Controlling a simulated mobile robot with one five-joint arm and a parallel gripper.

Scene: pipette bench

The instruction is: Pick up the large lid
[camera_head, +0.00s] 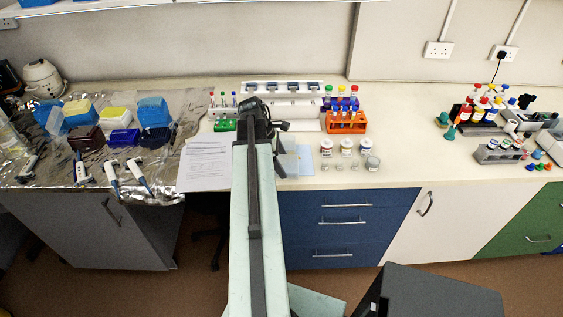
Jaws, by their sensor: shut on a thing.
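My gripper (267,123) is at the far end of my arm, over the middle of the bench near the white rack. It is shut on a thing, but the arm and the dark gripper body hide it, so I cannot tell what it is. I cannot make out the large lid for certain. A small greyish-clear container or lid (372,163) stands on the bench to the right of my gripper. Several tiny pale pieces (339,167) lie in a row beside it, too small to identify.
Several labelled jars (346,147) stand behind the pale pieces. An orange tube rack (346,127) and a white rack (290,108) are behind. Papers (205,162) lie left, and foil with pipettes and tip boxes (122,137) beyond. The bench (410,160) is clear right of the jars.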

